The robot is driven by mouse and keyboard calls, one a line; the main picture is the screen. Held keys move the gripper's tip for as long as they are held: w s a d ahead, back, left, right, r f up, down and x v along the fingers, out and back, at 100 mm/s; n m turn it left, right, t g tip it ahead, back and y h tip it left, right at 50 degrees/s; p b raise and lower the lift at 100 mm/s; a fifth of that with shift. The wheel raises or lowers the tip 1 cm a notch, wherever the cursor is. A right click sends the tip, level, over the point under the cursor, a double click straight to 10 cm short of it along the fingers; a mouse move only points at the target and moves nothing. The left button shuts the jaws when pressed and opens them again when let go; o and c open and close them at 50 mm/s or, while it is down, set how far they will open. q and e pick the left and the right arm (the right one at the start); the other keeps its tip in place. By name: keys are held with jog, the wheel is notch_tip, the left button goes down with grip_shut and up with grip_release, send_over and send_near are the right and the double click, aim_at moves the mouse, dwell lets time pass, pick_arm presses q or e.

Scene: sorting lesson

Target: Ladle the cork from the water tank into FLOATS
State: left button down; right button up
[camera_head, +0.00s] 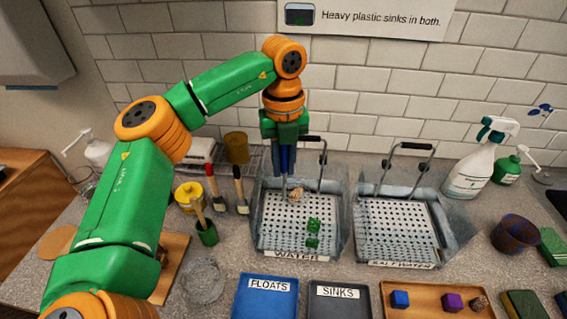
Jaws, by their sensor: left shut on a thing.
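The water tank (262,238), labelled WATER, is a grey, see-through box with a perforated insert. A small tan piece, seemingly the cork (296,194), shows near its back. My left gripper (287,172) points straight down over the tank's back left. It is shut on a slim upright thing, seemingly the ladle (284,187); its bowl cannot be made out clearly. The cork is just below and right of the fingertips; whether it lies in the ladle I cannot tell. The blue FLOATS tray (265,305) at the front looks empty. My right gripper is not in view.
Green blocks (313,228) are in the water tank, whose black handle (312,138) stands beside my gripper. A second tank (440,258) stands right. The dark SINKS tray (340,309) adjoins FLOATS. A wooden tray (425,302) holds small pieces.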

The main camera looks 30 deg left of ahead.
pick_arm(q)
jog(key=shift+r+p, duration=2.2)
jog(key=shift+r, duration=0.6)
jog(key=shift+r+p, duration=0.45)
jog(key=shift+r, duration=2.3)
